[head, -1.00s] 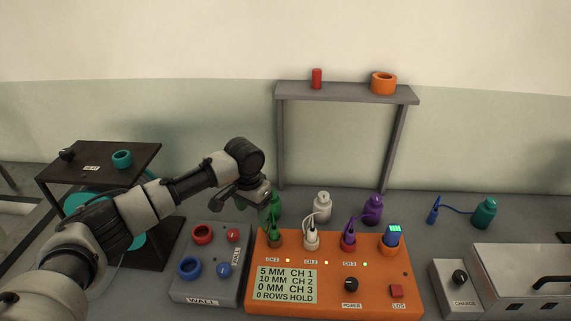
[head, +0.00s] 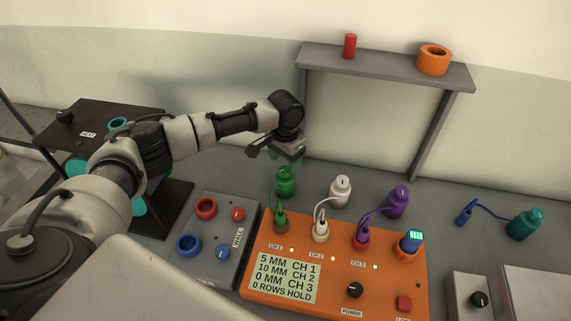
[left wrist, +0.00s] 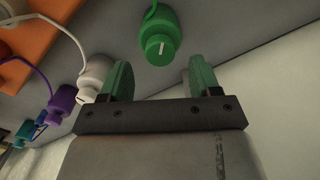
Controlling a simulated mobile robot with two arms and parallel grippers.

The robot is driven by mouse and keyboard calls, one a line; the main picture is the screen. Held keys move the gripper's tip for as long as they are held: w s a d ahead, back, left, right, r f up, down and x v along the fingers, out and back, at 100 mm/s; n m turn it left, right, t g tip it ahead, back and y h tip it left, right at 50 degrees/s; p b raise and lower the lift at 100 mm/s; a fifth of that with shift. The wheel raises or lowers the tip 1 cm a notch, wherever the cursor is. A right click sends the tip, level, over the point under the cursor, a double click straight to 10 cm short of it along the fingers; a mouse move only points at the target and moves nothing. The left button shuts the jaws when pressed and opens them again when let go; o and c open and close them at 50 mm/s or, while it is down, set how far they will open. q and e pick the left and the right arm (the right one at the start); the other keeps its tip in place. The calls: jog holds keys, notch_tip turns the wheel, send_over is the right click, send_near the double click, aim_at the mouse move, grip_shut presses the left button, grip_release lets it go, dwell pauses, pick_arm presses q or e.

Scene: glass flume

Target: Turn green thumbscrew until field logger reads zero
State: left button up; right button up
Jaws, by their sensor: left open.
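The green thumbscrew (head: 286,170) is the round cap with a white line on top of the green bottle-like sensor behind the orange field logger (head: 338,283). My left gripper (head: 283,158) is above and behind it, open and empty. In the left wrist view the green cap (left wrist: 159,48) lies beyond the gap between the open fingers (left wrist: 160,85), apart from both. The logger's screen (head: 284,277) reads 5 MM CH 1, 10 MM CH 2, 0 MM CH 3, 0 ROWS HOLD. A green cable runs from the sensor to the logger. My right gripper is not in view.
White (head: 340,190) and purple (head: 397,200) sensors stand to the right of the green one. A teal sensor (head: 525,225) is farther right. A grey shelf (head: 385,68) rises behind. A grey WALL box (head: 215,240) stands left of the logger.

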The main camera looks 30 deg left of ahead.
aim_at(285, 169)
pick_arm(q)
jog(key=shift+f, duration=1.75)
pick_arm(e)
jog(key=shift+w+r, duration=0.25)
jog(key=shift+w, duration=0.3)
